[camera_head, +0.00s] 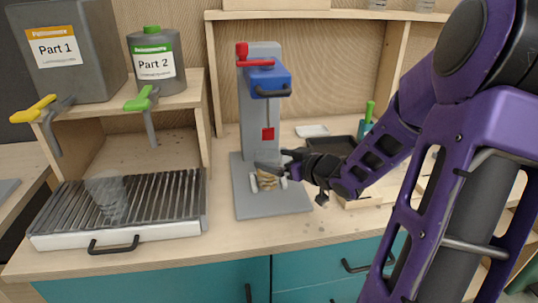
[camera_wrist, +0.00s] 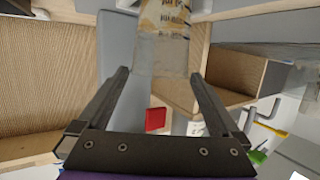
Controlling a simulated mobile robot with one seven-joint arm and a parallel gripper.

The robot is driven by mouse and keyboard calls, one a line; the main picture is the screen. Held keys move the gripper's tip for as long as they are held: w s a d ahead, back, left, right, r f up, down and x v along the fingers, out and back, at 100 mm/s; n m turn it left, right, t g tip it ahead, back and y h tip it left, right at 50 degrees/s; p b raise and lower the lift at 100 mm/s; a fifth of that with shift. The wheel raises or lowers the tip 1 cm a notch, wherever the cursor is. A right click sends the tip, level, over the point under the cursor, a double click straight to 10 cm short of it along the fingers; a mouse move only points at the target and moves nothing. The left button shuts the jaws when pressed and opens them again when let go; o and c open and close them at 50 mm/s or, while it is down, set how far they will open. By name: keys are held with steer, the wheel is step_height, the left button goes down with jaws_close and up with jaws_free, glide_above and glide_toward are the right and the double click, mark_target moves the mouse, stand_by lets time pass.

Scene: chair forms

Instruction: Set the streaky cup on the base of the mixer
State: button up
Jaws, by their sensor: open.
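The streaky cup (camera_head: 267,181), clear with tan and brown streaks, stands on the grey base (camera_head: 283,203) of the mixer, below the red paddle (camera_head: 267,133). My gripper (camera_head: 272,172) reaches in from the right at the cup, low over the base, and hides part of it. In the wrist view, the cup (camera_wrist: 163,45) shows just beyond and between the fingertips of my open gripper (camera_wrist: 160,76). Whether a finger touches the cup I cannot tell. The mixer has a grey column (camera_head: 260,110) and a blue head (camera_head: 270,80).
A clear cup (camera_head: 107,195) stands on the slatted drip tray (camera_head: 165,205) at left. Two dispensers, Part 1 (camera_head: 70,75) and Part 2 (camera_head: 155,80), stand on a shelf above it. A dark tray (camera_head: 330,144) lies behind my gripper. The counter front is clear.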

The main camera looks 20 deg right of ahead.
steer(key=p+v, duration=0.2)
steer(key=v, duration=0.6)
steer(key=shift+s, duration=0.35)
steer(key=shift+d, duration=0.15)
